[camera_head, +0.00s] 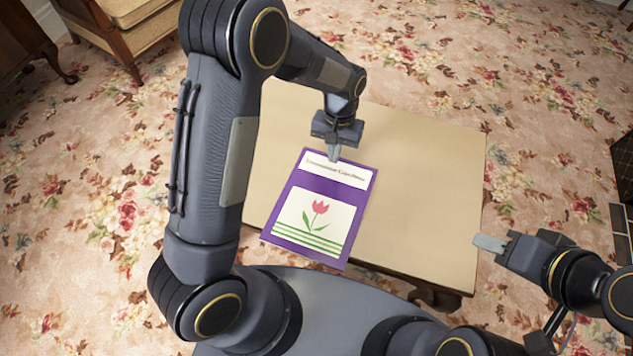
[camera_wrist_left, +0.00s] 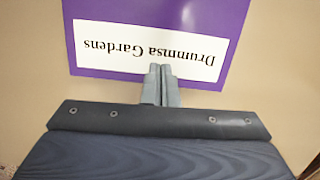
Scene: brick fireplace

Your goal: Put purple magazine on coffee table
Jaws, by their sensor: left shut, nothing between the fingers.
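The purple magazine (camera_head: 285,227), with a white title panel and a red tulip picture, lies flat on the tan coffee table (camera_head: 425,205), near its left front side. Its near left corner is close to the table's front edge. My left gripper (camera_head: 334,155) points down over the magazine's top edge, fingers shut and empty. In the left wrist view the shut fingers (camera_wrist_left: 160,72) overlap the edge of the magazine (camera_wrist_left: 185,12) by its title; whether they touch it I cannot tell. My right gripper (camera_head: 490,243) is off the table's right front corner; its finger gap is not clear.
The table top is bare to the right of and behind the magazine. A wooden chair with a tan cushion (camera_head: 135,45) stands at the back left. Floral carpet (camera_head: 540,120) surrounds the table. A dark object (camera_head: 623,165) stands at the right edge.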

